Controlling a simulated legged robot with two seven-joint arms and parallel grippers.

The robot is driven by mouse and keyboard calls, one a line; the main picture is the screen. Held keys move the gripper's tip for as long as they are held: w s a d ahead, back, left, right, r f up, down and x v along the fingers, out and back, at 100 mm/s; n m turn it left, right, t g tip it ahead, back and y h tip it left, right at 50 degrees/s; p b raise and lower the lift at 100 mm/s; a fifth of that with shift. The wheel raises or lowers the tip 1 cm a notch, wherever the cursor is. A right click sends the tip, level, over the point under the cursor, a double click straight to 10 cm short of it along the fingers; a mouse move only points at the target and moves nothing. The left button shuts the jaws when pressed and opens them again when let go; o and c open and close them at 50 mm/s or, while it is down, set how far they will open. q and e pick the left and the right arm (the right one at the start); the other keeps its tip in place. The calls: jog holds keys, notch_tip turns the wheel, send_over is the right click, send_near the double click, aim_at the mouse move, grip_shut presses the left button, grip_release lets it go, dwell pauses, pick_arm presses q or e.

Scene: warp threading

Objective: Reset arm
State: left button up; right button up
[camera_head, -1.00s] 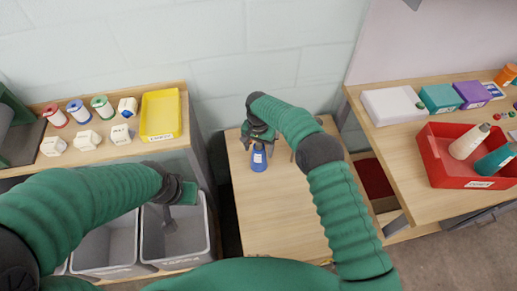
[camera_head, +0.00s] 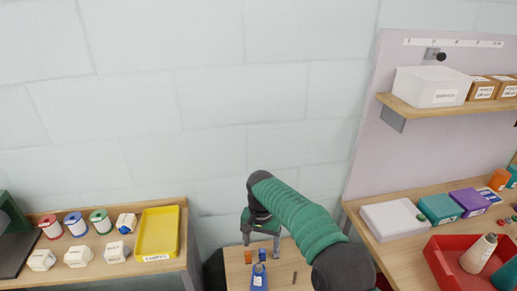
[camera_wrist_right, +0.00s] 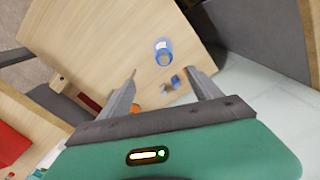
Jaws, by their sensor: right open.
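My right gripper (camera_head: 261,241) is open and empty over the small wooden table (camera_head: 290,262) between the two benches. A blue labelled object (camera_head: 259,278) stands on that table, just in front of the gripper and apart from it. In the right wrist view, the open fingers (camera_wrist_right: 158,76) have nothing between them, and the blue object (camera_wrist_right: 163,50) lies beyond their tips. Small blue pieces (camera_wrist_right: 174,81) and an orange piece (camera_wrist_right: 136,107) also show there. My left gripper is out of view.
The left bench holds spools (camera_head: 75,223), white labelled blocks (camera_head: 117,251) and a yellow tray (camera_head: 158,232). The right bench holds a red bin (camera_head: 445,262) and boxes (camera_head: 438,208). A shelf (camera_head: 400,104) with a white bin (camera_head: 432,87) hangs above it.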

jog(key=s+d+n+t, duration=0.1)
jog(key=s+d, duration=0.8)
jog(key=s, duration=0.4)
jog(key=s+d+n+t, duration=0.1)
jog(key=s+d+n, duration=0.1)
jog(key=s+d, duration=0.8)
jog(key=s, duration=0.3)
jog(key=shift+p, duration=0.4)
jog(key=shift+r, duration=0.1)
jog(key=shift+s+d, duration=0.1)
jog(key=shift+s, duration=0.05)
